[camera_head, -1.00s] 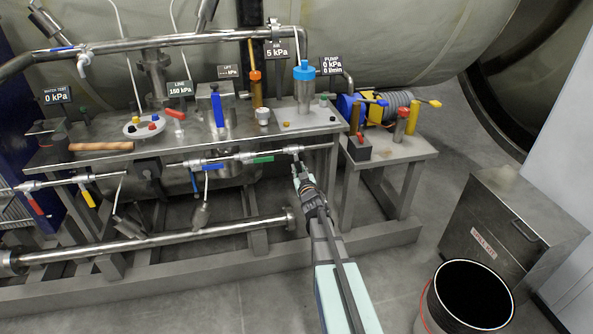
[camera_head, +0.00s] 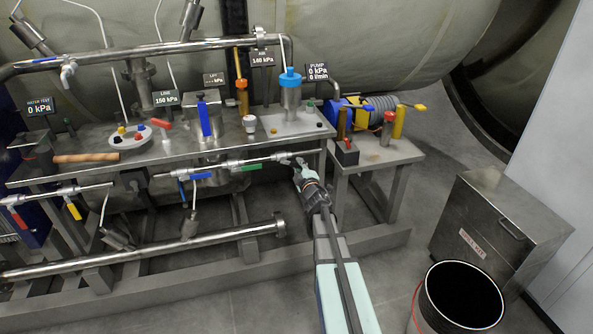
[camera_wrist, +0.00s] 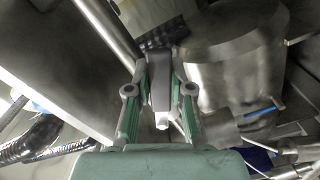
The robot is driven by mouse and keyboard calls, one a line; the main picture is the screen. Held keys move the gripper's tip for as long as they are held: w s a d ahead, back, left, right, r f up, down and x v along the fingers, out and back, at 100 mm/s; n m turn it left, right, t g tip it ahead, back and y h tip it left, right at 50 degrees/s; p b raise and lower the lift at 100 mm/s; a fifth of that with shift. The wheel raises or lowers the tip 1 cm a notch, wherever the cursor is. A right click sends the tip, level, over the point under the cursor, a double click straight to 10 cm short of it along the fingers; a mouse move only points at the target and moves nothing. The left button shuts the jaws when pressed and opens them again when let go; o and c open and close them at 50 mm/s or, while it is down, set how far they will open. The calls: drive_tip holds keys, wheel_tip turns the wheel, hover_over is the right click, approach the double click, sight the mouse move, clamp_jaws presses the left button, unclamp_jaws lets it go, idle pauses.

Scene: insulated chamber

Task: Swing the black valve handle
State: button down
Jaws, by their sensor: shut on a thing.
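My gripper (camera_head: 299,168) is at the right end of the thin horizontal valve pipe (camera_head: 225,168), below the bench's front edge. In the wrist view, my gripper (camera_wrist: 160,95) has its two green-sided fingers closed on both sides of a dark grey-black bar, the black valve handle (camera_wrist: 161,85). The handle's pale end sticks out between the fingers toward the wrist camera. In the head view the handle is mostly hidden by my gripper and cannot be made out clearly.
A green handle (camera_head: 247,168) and a blue handle (camera_head: 199,176) sit on the same pipe, left of my gripper. A thicker flanged pipe (camera_head: 150,249) runs below. The pump table (camera_head: 385,152) stands right.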

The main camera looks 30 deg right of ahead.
sight(299, 154)
drive_tip(key=shift+d+r+n, duration=0.2)
drive_tip(key=shift+r+n, duration=0.55)
drive_tip(key=shift+n, duration=0.5)
drive_tip(key=shift+d+r+n, duration=0.15)
drive_tip(key=shift+r+n, duration=0.6)
drive_tip(key=shift+n, duration=0.5)
drive_tip(key=c, duration=1)
unclamp_jaws()
drive_tip(key=shift+s, duration=0.1)
drive_tip(key=v, duration=1.1)
drive_tip(key=shift+s, duration=0.4)
